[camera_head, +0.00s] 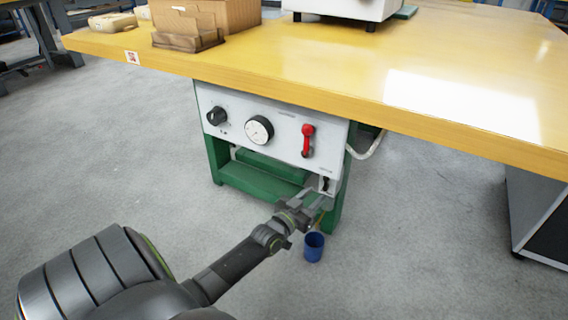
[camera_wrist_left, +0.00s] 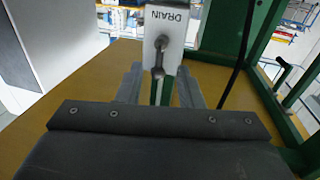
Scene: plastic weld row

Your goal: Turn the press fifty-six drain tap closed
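The drain tap (camera_head: 325,183) is at the lower right corner of the press's white panel, just above the green frame. My left gripper (camera_head: 318,199) is right at the tap, coming from below left. In the wrist view its two fingers (camera_wrist_left: 160,88) stand apart, with the lever between and just beyond them. I see a gap on both sides, so it does not look gripped; exact depth is unclear. My right gripper is not in view.
The white panel (camera_head: 240,133) also carries a black knob (camera_head: 217,116), a round gauge (camera_head: 259,130) and a red lever (camera_head: 307,140). A blue cup (camera_head: 314,247) stands on the floor below the tap. The yellow tabletop (camera_head: 330,60) overhangs the panel. A pale hose (camera_head: 368,150) hangs to the right.

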